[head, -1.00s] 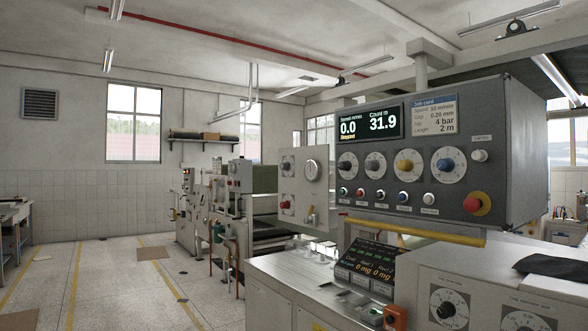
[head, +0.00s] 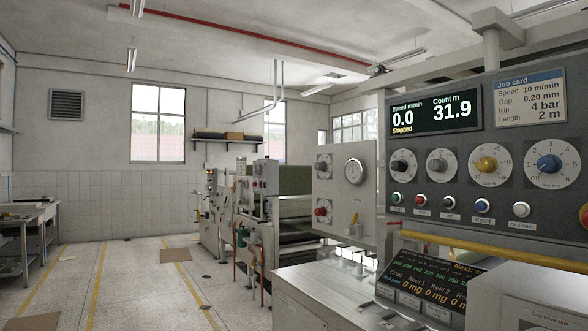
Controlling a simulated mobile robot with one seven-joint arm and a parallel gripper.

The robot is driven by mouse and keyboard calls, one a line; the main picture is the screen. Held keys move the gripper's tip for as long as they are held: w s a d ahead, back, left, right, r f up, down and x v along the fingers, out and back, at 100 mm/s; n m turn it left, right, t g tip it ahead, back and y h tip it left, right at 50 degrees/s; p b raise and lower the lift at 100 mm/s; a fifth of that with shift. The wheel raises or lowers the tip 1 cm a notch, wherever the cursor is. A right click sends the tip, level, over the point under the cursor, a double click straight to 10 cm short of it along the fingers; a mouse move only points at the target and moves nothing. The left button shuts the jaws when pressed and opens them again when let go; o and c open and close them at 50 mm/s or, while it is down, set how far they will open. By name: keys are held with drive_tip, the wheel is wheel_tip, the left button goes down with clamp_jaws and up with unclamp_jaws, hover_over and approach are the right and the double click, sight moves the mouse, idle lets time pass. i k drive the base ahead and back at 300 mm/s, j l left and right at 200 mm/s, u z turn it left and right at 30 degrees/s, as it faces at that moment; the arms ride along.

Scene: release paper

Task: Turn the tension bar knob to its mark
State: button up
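I cannot tell which knob is the tension bar knob, as the small labels are unreadable. The grey control panel (head: 445,219) at the right carries a row of dial knobs: a black knob (head: 399,166), a grey knob (head: 438,166), a yellow knob (head: 486,164) and a blue knob (head: 549,163). A paler panel (head: 338,190) left of it holds a black knob (head: 322,167), a round white gauge (head: 354,171) and a red knob (head: 320,211). My gripper is not in view.
A yellow rail (head: 480,249) runs below the control panel, above a tilted display (head: 428,282). A white cabinet (head: 525,295) stands at lower right. Machine rollers stand mid-view. The floor (head: 135,285) at left is open, with yellow lines and a bench (head: 28,222).

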sight(322, 165)
drive_tip(key=i+j, duration=0.2)
drive_tip(key=i, duration=0.4)
drive_tip(key=i+j+u, duration=0.1)
drive_tip(key=i, duration=0.5)
drive_tip(key=i+j, duration=0.25)
drive_tip(key=i, duration=0.35)
drive_tip(key=u, duration=0.05)
